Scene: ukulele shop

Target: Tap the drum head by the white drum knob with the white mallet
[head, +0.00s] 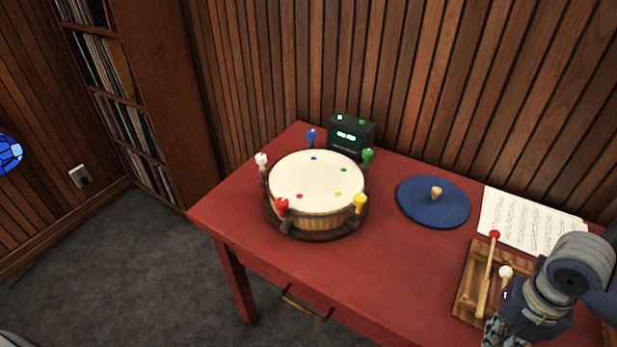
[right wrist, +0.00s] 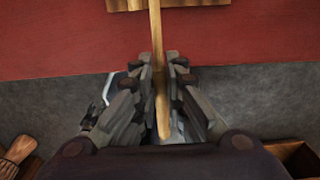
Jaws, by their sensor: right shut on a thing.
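The drum (head: 317,218) stands on the red table, with a pale, flat drum head (head: 315,178). The white drum knob (head: 261,159) is at its left rim. Blue, green, yellow and red knobs stand around the rest of the rim. The white mallet (head: 505,271) shows its white head over the wooden tray at the right. My right gripper (head: 495,325) is shut on its stick, which runs between the fingers in the right wrist view (right wrist: 159,75). The gripper is far right of the drum. My left gripper is out of view.
A red-headed mallet (head: 488,272) lies on the wooden tray (head: 466,291). A blue disc with a knob (head: 433,203), sheet music (head: 530,222) and a dark green-lit box (head: 351,135) are on the red table (head: 385,270). The table between drum and tray is clear.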

